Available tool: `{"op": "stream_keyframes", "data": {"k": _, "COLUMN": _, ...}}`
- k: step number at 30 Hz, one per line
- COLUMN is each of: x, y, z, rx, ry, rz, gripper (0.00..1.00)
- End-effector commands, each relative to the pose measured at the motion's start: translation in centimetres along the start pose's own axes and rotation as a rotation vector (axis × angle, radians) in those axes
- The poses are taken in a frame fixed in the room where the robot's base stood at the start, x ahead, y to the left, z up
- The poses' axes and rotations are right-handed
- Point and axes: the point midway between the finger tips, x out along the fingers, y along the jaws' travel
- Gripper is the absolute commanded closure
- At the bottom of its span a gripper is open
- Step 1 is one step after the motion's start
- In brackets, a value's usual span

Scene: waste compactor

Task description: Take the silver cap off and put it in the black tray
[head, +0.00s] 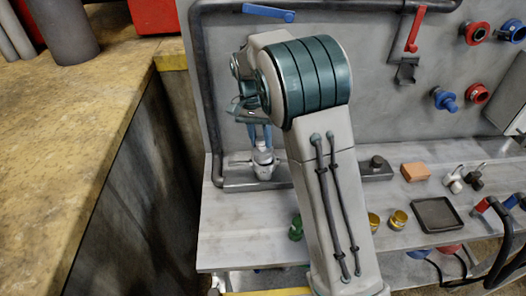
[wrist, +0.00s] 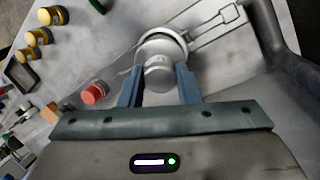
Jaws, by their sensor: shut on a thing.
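The silver cap (head: 263,158) is a round grey piece on a fitting at the back left of the workbench. In the wrist view the silver cap (wrist: 158,75) sits between the two blue fingers. My gripper (head: 261,146) comes down on it from above, and my gripper (wrist: 160,92) is shut on the cap. I cannot tell whether the cap is still seated on its fitting. The black tray (head: 437,214) lies flat and empty at the right of the bench, well away from my gripper.
Gold cups (head: 398,219) and a green piece (head: 296,228) stand along the front of the bench. An orange block (head: 415,172) lies behind the tray. Pipes and valves line the back panel (head: 380,100). A red round knob (wrist: 93,93) shows near my gripper.

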Motion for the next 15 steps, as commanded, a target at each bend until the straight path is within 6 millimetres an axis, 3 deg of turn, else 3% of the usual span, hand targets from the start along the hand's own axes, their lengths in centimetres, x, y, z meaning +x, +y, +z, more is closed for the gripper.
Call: {"op": "stream_keyframes", "data": {"k": 15, "x": -3.4, "y": 0.8, "z": 0.4, "rx": 0.000, "ry": 0.001, "rz": -0.001, "gripper": 0.92}}
